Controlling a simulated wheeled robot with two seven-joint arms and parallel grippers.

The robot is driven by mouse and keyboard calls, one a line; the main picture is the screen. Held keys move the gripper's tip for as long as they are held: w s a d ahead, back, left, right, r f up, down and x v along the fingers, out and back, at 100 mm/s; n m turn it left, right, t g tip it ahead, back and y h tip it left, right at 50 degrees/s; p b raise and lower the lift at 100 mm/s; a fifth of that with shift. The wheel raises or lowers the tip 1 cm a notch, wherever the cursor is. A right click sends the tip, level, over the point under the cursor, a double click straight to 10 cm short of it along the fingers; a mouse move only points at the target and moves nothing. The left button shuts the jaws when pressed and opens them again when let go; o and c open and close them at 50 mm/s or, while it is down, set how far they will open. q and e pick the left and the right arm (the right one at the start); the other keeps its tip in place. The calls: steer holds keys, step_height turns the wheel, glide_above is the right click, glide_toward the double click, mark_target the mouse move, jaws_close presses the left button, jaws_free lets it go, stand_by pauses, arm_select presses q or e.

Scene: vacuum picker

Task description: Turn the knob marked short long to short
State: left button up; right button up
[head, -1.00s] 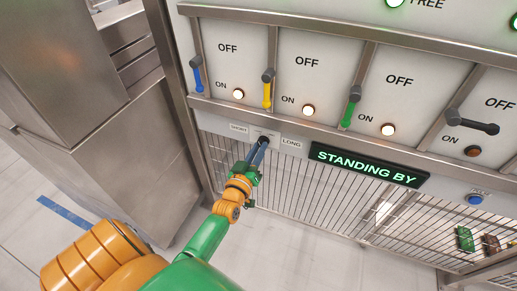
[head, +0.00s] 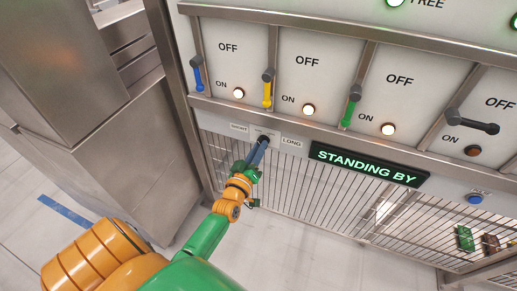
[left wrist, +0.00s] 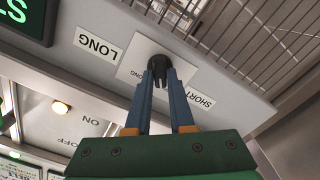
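The knob (left wrist: 158,64) is small and black, on a pale plate under the panel, and shows in the head view (head: 263,139). In the head view the SHORT label (head: 239,128) is left of it and the LONG label (head: 291,142) right. In the left wrist view both labels look upside down. My left gripper (left wrist: 160,76) has its two blue fingers on either side of the knob, closed on it; it also shows in the head view (head: 260,148). Which way the knob points is hidden by the fingers. My right gripper is not in view.
Above are blue, yellow, green and black levers (head: 354,92) with OFF/ON marks and lamps. A STANDING BY display (head: 368,164) and a blue button (head: 475,199) are to the right. A wire grille (head: 310,195) lies below. A steel cabinet (head: 110,150) stands at the left.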

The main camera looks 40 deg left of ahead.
arm_select(q)
steer(key=o, duration=0.4)
steer(key=v, duration=0.7)
steer(key=s+d+f+m+g+h+p, duration=0.15)
steer(key=s+d+f+m+g, duration=0.35)
steer(key=f, duration=0.7)
steer(key=s+d+f+m+g+h, duration=0.2)
steer(key=s+d+f+g+h, duration=0.15)
steer(key=s+f, duration=0.55)
steer(key=s+f+m+g, duration=0.2)
steer(key=s+f+g, duration=0.2)
steer(key=s, duration=0.5)
steer(key=s+f+m+g, duration=0.3)
steer(key=s+f+g, duration=0.1)
steer(key=s+f, duration=0.3)
steer(key=shift+s+y+p, duration=0.3)
steer(key=shift+s+p, duration=0.15)
steer(key=shift+s, duration=0.4)
